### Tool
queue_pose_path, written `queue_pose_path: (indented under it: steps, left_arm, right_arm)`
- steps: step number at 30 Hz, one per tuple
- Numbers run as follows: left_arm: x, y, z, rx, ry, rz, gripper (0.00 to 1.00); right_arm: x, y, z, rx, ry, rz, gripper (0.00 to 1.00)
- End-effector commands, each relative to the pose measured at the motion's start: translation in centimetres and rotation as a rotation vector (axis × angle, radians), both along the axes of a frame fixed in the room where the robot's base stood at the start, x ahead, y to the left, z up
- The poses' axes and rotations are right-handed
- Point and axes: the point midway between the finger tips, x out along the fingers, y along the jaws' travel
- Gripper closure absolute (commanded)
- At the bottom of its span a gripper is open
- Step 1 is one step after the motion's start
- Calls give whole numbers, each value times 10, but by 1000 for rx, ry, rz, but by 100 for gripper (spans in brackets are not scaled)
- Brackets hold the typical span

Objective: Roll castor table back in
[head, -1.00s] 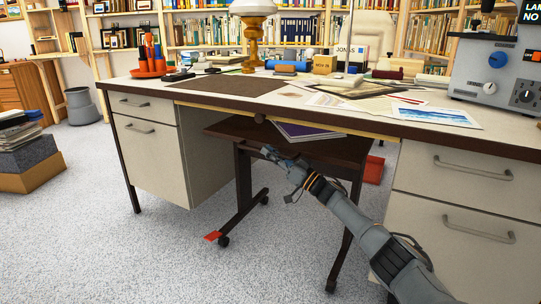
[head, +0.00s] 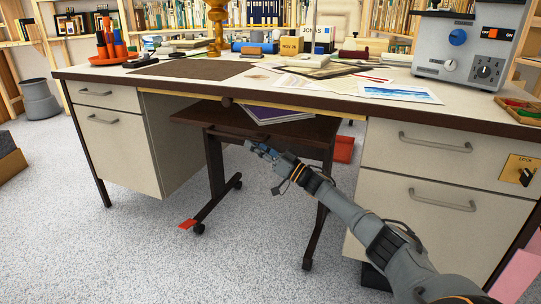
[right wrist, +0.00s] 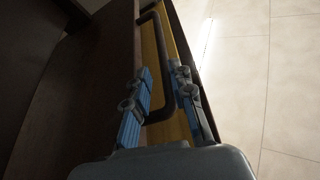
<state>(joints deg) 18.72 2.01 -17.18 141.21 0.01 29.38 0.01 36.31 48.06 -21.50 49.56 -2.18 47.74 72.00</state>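The castor table (head: 312,130) is small and dark brown, with castors on its feet. It stands partly under the desk (head: 330,104), its front part sticking out. A purple-covered book or stack (head: 270,114) lies on it. My right gripper (head: 256,148) is at the table's front edge. In the right wrist view, a dark bar handle (right wrist: 161,36) runs between the blue-padded fingers of my right gripper (right wrist: 162,74). They look open around it, with gaps showing; contact is unclear. My left gripper is in neither current view.
Desk drawer cabinets stand left (head: 120,140) and right (head: 430,190) of the table. A red object (head: 344,148) is on the floor behind it, and a red piece (head: 187,224) lies by a front castor. The carpet in front is largely clear.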

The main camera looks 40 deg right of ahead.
Motion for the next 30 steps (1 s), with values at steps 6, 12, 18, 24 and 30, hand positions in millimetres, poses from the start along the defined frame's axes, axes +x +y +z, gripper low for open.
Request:
queue_pose_path:
  steps: [6, 12, 18, 24, 30]
  left_arm:
    - [0, 0, 0, 1, -1, 0, 29]
    - [0, 0, 0, 1, -1, 0, 29]
    - [0, 0, 0, 1, -1, 0, 29]
    - [0, 0, 0, 1, -1, 0, 29]
    - [0, 0, 0, 1, -1, 0, 29]
  right_arm:
    - [-36, -15, -17, -2, 4, -1, 78]
    - [-53, -23, -23, -2, 2, -2, 78]
    - [-56, -24, -24, -1, 0, -2, 78]
    - [-56, -24, -24, -1, 0, -1, 78]
    - [-56, -24, -24, -1, 0, -1, 78]
